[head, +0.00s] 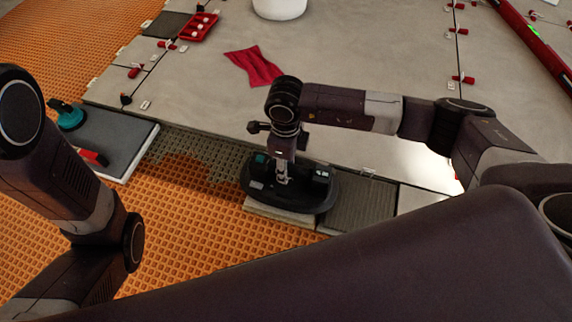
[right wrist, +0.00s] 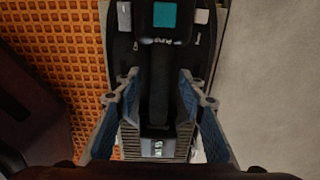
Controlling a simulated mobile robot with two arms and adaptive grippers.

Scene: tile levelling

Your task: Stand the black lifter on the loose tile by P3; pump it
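The black lifter (head: 252,178), an oval black base with a teal patch, stands upright on a pale tile (head: 278,217) at the front row's edge. The tile's front edge shows below it; most of its top is hidden. My right gripper (head: 284,160) points down over the lifter's middle. In the right wrist view my right gripper (right wrist: 159,80) has its fingers on either side of the lifter's black handle (right wrist: 158,95), with gaps visible on both sides. My left gripper is out of view; only my left arm shows. No P3 mark is readable.
A grey tile (head: 115,140) with a red-handled tool (head: 94,157) lies at left, a teal suction cup (head: 69,118) behind it. Orange matting (head: 190,225) is bare in front. A red cloth (head: 254,66), red tray (head: 198,27) and white bucket (head: 279,8) are farther back.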

